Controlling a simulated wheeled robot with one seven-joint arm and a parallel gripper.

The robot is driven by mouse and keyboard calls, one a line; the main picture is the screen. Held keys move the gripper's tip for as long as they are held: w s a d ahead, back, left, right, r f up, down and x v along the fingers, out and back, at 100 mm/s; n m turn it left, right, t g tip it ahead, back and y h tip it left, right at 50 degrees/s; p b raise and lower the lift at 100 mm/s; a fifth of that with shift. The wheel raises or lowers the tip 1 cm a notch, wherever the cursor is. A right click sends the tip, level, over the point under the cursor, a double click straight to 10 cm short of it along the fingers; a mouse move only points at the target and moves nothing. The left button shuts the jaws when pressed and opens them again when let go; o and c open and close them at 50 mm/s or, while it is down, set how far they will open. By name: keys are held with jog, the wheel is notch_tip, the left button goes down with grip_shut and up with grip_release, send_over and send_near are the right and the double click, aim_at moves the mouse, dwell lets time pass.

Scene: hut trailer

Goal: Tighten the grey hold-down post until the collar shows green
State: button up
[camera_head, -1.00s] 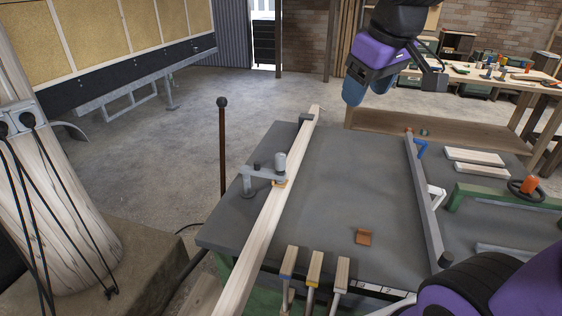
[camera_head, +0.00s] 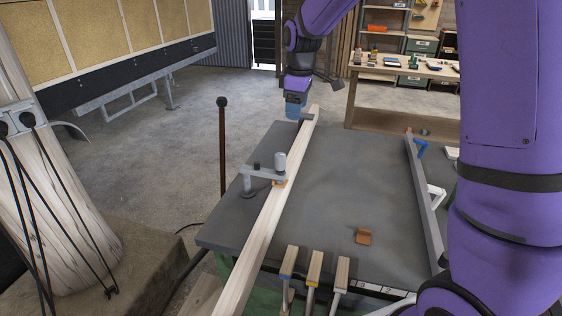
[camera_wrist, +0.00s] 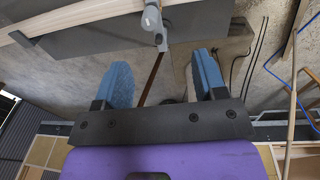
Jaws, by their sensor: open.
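The grey hold-down post (camera_head: 280,162) stands upright at one end of a grey arm (camera_head: 262,174), over the long pale board (camera_head: 262,230). An orange patch shows at its foot, on the board; I see no green there. The post also shows at the top of the wrist view (camera_wrist: 150,18). My gripper (camera_head: 296,105) is at the far end of the board, beyond the post and apart from it. In the wrist view its two blue fingers (camera_wrist: 163,78) are spread with nothing between them.
The board lies along the left side of the dark bench top (camera_head: 340,185). Several wooden-handled clamps (camera_head: 314,268) stand at the near edge. A brown block (camera_head: 364,236) and a grey bar (camera_head: 424,195) lie to the right. A thin brown pole (camera_head: 222,150) stands left of the bench.

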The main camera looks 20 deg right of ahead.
aim_at(281, 154)
jog(key=w+f+n, duration=0.1)
jog(key=w+f, duration=0.1)
jog(key=f, duration=0.1)
jog(key=w+a+f+n, duration=0.1)
jog(key=w+f, duration=0.2)
jog(key=f, duration=0.1)
jog(key=w+a+f+n+g, duration=0.1)
jog(key=w+f, duration=0.1)
jog(key=f, duration=0.2)
jog(key=shift+w+f, duration=0.25)
notch_tip(281, 154, down, 11)
jog(key=shift+r, duration=0.1)
jog(key=c, duration=0.9)
